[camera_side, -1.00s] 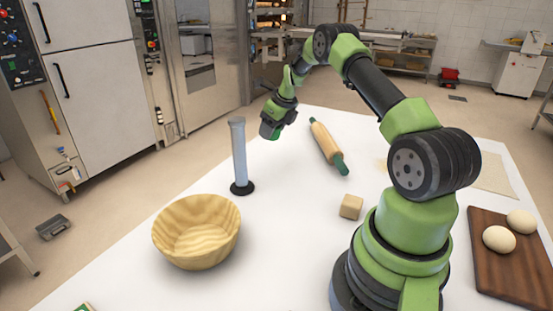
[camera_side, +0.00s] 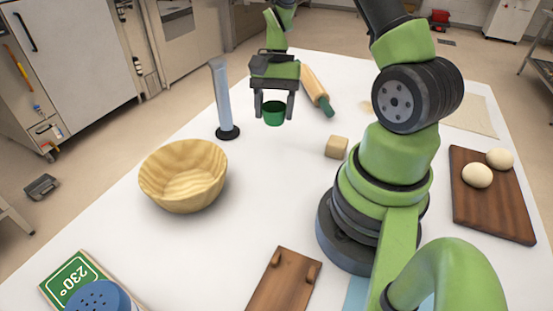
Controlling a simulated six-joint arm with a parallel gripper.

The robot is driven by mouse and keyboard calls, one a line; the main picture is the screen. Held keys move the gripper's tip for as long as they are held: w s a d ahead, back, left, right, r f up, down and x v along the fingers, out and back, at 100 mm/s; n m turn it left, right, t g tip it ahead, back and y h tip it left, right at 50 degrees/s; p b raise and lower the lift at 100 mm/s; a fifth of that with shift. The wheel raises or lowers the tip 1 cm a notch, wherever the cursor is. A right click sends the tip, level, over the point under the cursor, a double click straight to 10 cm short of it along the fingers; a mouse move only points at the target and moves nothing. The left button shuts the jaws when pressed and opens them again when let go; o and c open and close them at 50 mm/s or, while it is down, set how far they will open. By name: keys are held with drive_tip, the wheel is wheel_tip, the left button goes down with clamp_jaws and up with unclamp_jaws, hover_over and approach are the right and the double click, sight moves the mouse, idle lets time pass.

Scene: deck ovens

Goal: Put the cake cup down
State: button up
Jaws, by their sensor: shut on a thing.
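The cake cup (camera_side: 274,114) is a small dark green cup. It is upright between the two fingers of my gripper (camera_side: 274,108), which is shut on it. The gripper points down over the white table (camera_side: 262,205), right of the clear cylinder and left of the rolling pin. I cannot tell exactly how far the cup's base is from the table top.
A clear cylinder (camera_side: 221,95) on a black base stands left of the cup. A wooden bowl (camera_side: 183,176), a beige block (camera_side: 337,147) and a rolling pin (camera_side: 316,90) are nearby. A board (camera_side: 495,205) with dough balls lies right. The table's centre is clear.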

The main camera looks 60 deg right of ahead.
sight(276, 164)
drive_tip(key=shift+s+a+f+n, duration=0.15)
drive_tip(key=shift+s+a+n, duration=0.15)
drive_tip(key=shift+s+n, duration=0.1)
wheel_tip(276, 164, down, 10)
drive_tip(key=shift+r, duration=0.2)
drive_tip(key=shift+f, duration=0.15)
drive_tip(key=o, duration=1)
